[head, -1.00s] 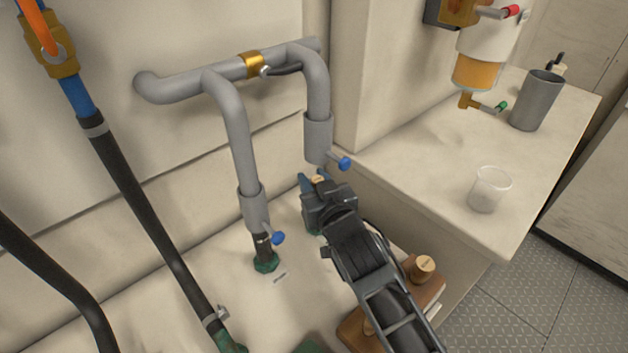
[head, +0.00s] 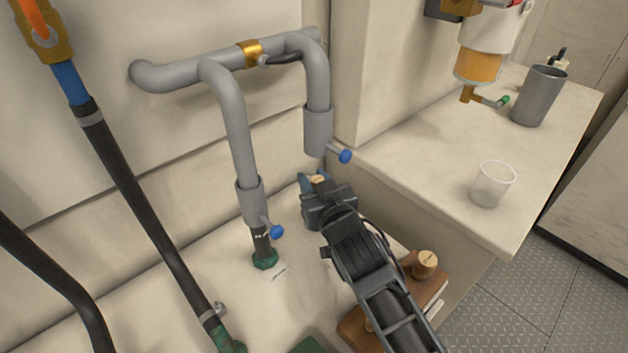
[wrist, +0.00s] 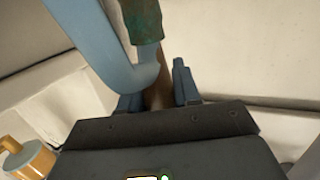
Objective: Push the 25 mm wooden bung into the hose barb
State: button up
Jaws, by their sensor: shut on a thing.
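My gripper (head: 316,184) is shut on the wooden bung (head: 318,179), below the right grey pipe leg. Only the bung's pale top shows in the head view. In the wrist view the brown bung (wrist: 158,92) stands between the blue fingertips (wrist: 158,90). A weathered green fitting, apparently the hose barb (wrist: 144,22), is just beyond it. The bung's far end is close to the barb's rim; I cannot tell whether it touches or has entered. A curved blue-grey piece (wrist: 100,45) covers part of this area. The barb is hidden behind my gripper in the head view.
Grey pipework (head: 232,110) with blue-ended clamps rises close behind my gripper. Another green fitting (head: 265,260) joins the left leg. A wooden block (head: 358,330) with a larger bung (head: 425,264) lies beside my arm. The counter (head: 430,180) holds a clear cup (head: 492,184).

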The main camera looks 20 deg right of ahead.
jog(key=shift+s+f+b, duration=0.1)
jog(key=shift+f+b, duration=0.4)
jog(key=shift+f, duration=0.5)
jog(key=o, duration=1.1)
jog(key=shift+a+r, duration=0.15)
jog(key=shift+s, duration=0.1)
